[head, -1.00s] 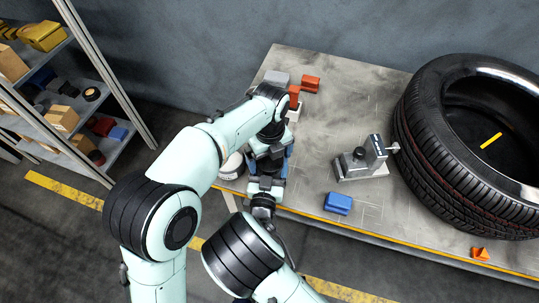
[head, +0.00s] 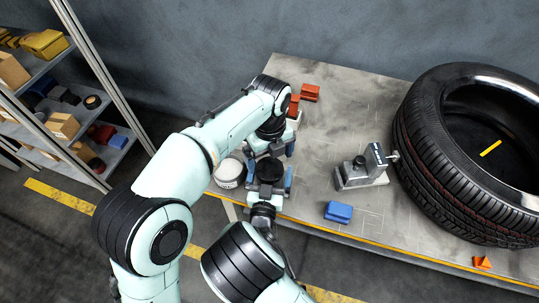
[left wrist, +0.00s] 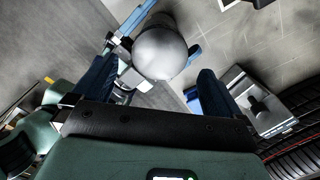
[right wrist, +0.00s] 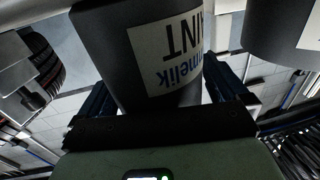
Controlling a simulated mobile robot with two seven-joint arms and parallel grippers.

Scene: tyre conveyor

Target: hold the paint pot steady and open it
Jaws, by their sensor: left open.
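The paint pot has a dark, rounded top (head: 270,169) and stands near the table's front edge in the head view. In the right wrist view its dark wall (right wrist: 115,55) carries a white label with upside-down lettering. My right gripper (head: 269,180) has its blue fingers on both sides of the pot, seemingly against its wall. My left gripper (head: 271,150) is open just behind the pot in the head view.
A second, whitish pot (head: 229,172) stands close on the left. A grey device (head: 361,170), a blue block (head: 338,212) and a large tyre (head: 455,165) are to the right. Red blocks (head: 310,93) lie behind. The table between them is clear.

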